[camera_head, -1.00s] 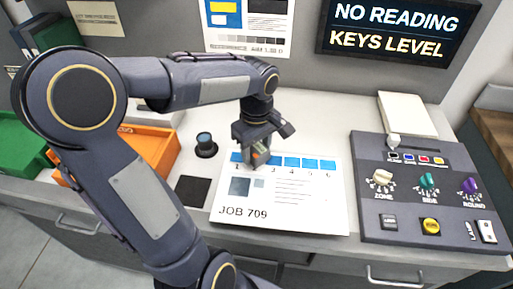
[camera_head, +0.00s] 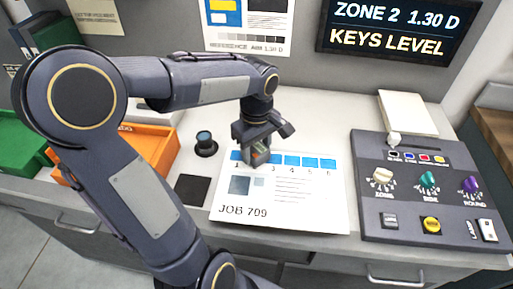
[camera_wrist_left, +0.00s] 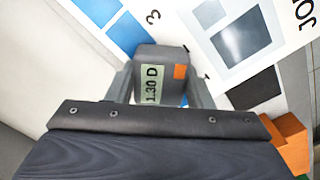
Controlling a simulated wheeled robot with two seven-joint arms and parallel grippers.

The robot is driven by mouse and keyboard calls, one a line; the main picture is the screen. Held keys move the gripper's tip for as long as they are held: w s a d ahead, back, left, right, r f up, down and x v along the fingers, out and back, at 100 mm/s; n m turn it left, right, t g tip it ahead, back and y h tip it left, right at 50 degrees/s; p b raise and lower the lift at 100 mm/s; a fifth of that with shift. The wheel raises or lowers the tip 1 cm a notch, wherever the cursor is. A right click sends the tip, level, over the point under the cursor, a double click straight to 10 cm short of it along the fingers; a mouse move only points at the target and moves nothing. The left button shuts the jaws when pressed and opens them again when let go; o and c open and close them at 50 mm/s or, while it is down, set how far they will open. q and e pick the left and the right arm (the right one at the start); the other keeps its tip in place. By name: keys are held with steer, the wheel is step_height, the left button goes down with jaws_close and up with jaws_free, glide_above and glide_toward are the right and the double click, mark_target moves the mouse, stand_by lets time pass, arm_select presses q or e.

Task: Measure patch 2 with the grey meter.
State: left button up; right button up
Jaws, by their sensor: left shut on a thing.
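My left gripper (camera_head: 258,150) is shut on the grey meter (camera_head: 256,158) at the upper part of the job sheet (camera_head: 300,215). The sheet is marked JOB 709 and has a row of blue patches numbered along its top edge. The meter covers the place of patch 2, between 1 and 3. In the left wrist view the meter (camera_wrist_left: 160,62) sits between the fingers, with a display reading 1.30 D and an orange mark. The wall screen (camera_head: 395,27) reads ZONE 2 1.30 D and KEYS LEVEL. My right gripper is not in view.
A control panel (camera_head: 400,220) with ZONE and other knobs stands right of the sheet. A dark square (camera_head: 192,190), a small dark round pot (camera_head: 205,145) and an orange tray (camera_head: 150,150) are to the left. A white block (camera_head: 402,112) lies behind the panel.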

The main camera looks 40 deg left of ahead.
arm_select(q)
steer(key=shift+r, duration=0.1)
steer(key=shift+r+p, duration=1.3)
steer(key=shift+r, duration=0.15)
